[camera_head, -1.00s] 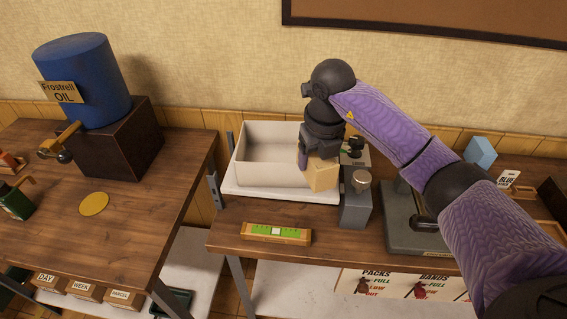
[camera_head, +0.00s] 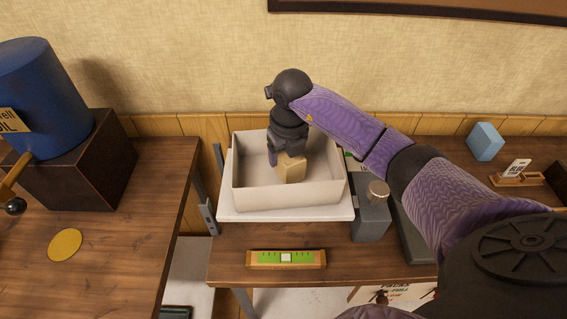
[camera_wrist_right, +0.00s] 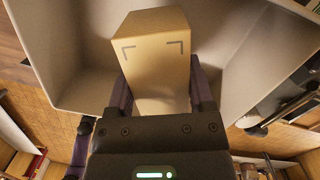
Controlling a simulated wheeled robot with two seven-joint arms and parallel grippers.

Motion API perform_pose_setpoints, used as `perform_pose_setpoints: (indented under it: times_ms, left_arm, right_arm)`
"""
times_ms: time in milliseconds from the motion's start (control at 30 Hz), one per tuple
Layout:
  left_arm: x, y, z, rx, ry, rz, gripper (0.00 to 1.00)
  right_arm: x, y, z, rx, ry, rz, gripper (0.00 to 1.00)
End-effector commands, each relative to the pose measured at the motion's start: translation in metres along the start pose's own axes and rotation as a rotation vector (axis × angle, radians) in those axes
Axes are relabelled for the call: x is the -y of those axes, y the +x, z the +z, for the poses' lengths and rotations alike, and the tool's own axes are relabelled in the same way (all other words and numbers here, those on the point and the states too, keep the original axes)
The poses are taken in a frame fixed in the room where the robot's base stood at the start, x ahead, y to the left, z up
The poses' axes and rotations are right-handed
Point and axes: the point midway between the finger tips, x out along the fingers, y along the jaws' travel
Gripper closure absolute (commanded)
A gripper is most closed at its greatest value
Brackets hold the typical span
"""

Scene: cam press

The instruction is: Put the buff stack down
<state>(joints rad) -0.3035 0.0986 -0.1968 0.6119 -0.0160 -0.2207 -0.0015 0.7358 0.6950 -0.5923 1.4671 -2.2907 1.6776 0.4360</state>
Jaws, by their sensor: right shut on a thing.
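The buff stack (camera_head: 291,168) is a tan block held by my right gripper (camera_head: 284,158). In the head view it hangs inside the walls of an open off-white bin (camera_head: 290,197). In the right wrist view the buff stack (camera_wrist_right: 155,55) sits between the two dark fingers of the right gripper (camera_wrist_right: 160,85), with dark corner marks on its face. The bin's pale walls (camera_wrist_right: 75,50) surround it there. Whether its underside touches the bin floor is hidden. My left gripper is in neither view.
The bin stands on a white slab (camera_head: 285,213). A grey box with a round knob (camera_head: 371,215) is close on its right. A green level gauge (camera_head: 286,259) lies in front. A blue block (camera_head: 485,142) is at right; a blue oil drum (camera_head: 42,95) is at left.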

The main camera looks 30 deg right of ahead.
Motion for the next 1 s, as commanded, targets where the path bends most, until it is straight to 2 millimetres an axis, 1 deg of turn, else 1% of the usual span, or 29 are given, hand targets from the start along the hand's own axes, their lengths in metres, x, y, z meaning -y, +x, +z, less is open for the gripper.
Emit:
perform_pose_setpoints:
  times_ms: [100, 167, 367, 467, 500, 567, 600, 633, 867, 933, 967, 1000]
  left_arm:
    - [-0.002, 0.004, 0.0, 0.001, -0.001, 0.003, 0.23]
    - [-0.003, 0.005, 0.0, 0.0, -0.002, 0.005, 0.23]
    - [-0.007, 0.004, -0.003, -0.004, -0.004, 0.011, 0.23]
    - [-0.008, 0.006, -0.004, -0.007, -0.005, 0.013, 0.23]
    - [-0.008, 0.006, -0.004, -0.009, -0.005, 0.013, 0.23]
    - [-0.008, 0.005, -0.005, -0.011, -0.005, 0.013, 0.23]
    - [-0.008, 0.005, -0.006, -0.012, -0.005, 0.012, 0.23]
    - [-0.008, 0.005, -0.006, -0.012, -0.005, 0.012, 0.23]
    - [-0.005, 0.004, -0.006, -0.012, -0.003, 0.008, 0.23]
    - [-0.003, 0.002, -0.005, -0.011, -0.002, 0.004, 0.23]
    - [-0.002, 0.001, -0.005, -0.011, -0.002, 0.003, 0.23]
    - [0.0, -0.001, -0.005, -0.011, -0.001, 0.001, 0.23]
  right_arm:
    - [-0.001, 0.023, -0.003, -0.004, 0.001, 0.001, 1.0]
    - [0.0, 0.032, -0.004, -0.003, 0.0, 0.001, 1.0]
    - [0.0, 0.032, -0.004, 0.001, -0.001, 0.0, 1.0]
    - [0.0, 0.035, -0.004, 0.001, -0.001, 0.0, 1.0]
    - [0.0, 0.035, -0.004, 0.0, -0.001, 0.0, 0.26]
    - [0.0, 0.034, -0.004, 0.001, 0.0, 0.0, 0.14]
    - [0.0, 0.034, -0.004, 0.0, 0.0, 0.0, 0.05]
    - [0.0, 0.034, -0.004, 0.0, 0.0, 0.0, 0.0]
    - [0.0, 0.032, -0.004, 0.001, 0.0, 0.0, 0.0]
    - [0.0, 0.024, -0.003, 0.002, 0.0, -0.001, 0.0]
    - [0.0, 0.018, -0.003, 0.004, 0.0, -0.001, 0.0]
    - [0.001, 0.008, -0.003, 0.004, -0.002, -0.001, 0.0]
